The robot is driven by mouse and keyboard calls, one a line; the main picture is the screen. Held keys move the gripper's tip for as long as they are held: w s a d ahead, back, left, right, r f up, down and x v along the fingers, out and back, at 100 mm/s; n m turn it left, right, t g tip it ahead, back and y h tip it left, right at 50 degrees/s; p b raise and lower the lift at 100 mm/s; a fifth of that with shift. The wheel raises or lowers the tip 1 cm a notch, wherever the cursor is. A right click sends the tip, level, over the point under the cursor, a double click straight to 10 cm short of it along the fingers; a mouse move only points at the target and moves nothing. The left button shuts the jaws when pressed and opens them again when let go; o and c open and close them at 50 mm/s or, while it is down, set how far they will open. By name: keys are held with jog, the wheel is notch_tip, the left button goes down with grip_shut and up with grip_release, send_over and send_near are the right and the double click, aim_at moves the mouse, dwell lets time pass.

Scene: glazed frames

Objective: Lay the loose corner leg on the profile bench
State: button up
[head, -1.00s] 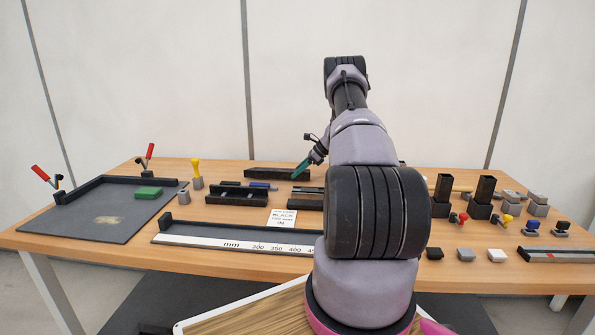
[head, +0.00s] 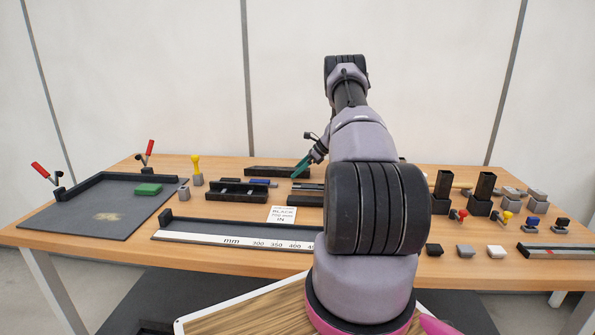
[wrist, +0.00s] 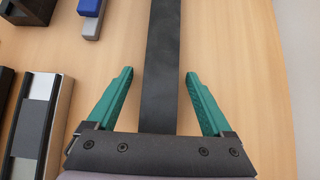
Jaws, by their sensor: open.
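A long flat black bar (wrist: 162,60), which looks like the loose leg, lies on the wooden table. In the head view the black bar (head: 280,172) is at the table's back edge, left of my gripper (head: 303,167). In the wrist view the green fingers of my gripper (wrist: 160,73) are open, one on each side of the bar with gaps on both sides. The near end of the bar is hidden behind the gripper body. A long bench with a mm scale (head: 232,240), probably the profile bench, lies at the front; my arm hides its right end.
A dark mat (head: 85,215) with a black L-shaped fence and red-handled clamps is at left. A black channel block (head: 236,192) and a blue-topped piece (wrist: 90,22) lie near the bar. Black upright tubes (head: 484,190) and small knobbed blocks stand at right.

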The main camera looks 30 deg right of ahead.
jog(key=s+d+r, duration=0.2)
jog(key=d+r, duration=0.1)
jog(key=r, duration=0.4)
jog(key=s+d+r, duration=0.2)
jog(key=d+r, duration=0.1)
jog(key=r, duration=0.3)
jog(key=shift+d+r, duration=0.15)
jog(key=shift+r, duration=0.2)
jog(key=s+a+r+n+h, duration=0.1)
jog(key=s+a+r+n, duration=0.45)
jog(key=a+r, duration=0.6)
jog(key=s+a+r+n+h, duration=0.2)
jog(key=s+a+r+n, duration=0.3)
jog(key=a+r, duration=0.6)
jog(key=s+a+r+n+h, duration=0.1)
jog(key=s+a+r+n, duration=0.2)
jog(key=s, duration=0.4)
jog(key=s+a+r+n, duration=0.1)
jog(key=s+a+r, duration=0.2)
jog(key=s+a, duration=0.35)
jog(key=s+a+f+n+t, duration=0.1)
jog(key=s+n, duration=0.2)
jog(key=s, duration=0.5)
jog(key=s+a+f+n+t+h, duration=0.1)
jog(key=s+a+n, duration=0.1)
jog(key=s, duration=0.6)
jog(key=shift+s+a+f+n, duration=0.2)
jog(key=shift+f+n, duration=0.15)
jog(key=shift+n, duration=0.3)
